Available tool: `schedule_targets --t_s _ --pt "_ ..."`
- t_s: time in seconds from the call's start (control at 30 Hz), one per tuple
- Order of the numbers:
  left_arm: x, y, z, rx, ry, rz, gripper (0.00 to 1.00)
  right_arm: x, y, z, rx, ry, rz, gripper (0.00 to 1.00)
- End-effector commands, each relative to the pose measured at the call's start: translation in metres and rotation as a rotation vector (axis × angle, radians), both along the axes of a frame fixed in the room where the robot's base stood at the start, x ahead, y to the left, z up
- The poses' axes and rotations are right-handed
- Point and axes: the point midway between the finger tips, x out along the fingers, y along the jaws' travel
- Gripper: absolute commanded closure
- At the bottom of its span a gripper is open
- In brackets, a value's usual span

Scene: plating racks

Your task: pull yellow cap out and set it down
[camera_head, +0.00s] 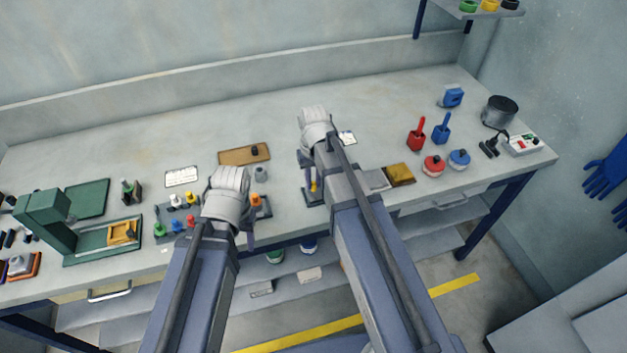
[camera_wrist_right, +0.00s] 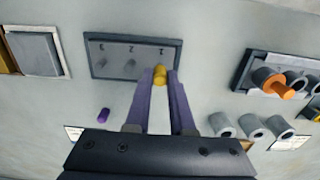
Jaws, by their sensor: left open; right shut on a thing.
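The yellow cap (camera_wrist_right: 160,72) is between the purple fingertips of my right gripper (camera_wrist_right: 160,78), which is shut on it. It is at position 1 of a dark grey rack (camera_wrist_right: 112,68) with grey pegs at 2 and 3. I cannot tell whether the cap still sits on its peg. In the head view the rack (camera_head: 314,201) and yellow cap (camera_head: 313,186) are partly hidden by my right arm. My left gripper (camera_head: 251,232) is open near the table's front edge, mostly hidden behind its own wrist.
Another rack (camera_wrist_right: 250,72) holds an orange cap (camera_wrist_right: 270,80) and grey cylinders. Several loose grey cylinders (camera_wrist_right: 252,125) stand nearby. A grey pad (camera_wrist_right: 35,53) lies on the other side. The table's back is clear.

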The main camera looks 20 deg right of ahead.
Motion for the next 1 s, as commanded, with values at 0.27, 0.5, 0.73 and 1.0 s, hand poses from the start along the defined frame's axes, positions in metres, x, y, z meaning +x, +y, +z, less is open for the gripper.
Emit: schedule_targets --t_s 0.27,0.5,0.73,1.0 --pt "0.0 0.0 0.013 0.0 0.0 0.0 0.5 0.0 0.0 0.013 0.0 0.0 0.0 1.0" --pt "0.0 0.0 0.022 0.0 0.0 0.0 0.5 0.0 0.0 0.022 0.0 0.0 0.0 1.0" --pt "0.0 0.0 0.023 0.0 0.0 0.0 0.5 0.0 0.0 0.023 0.0 0.0 0.0 1.0" --pt "0.0 0.0 0.025 0.0 0.0 0.0 0.5 0.004 0.0 0.025 0.0 0.0 -0.008 1.0"
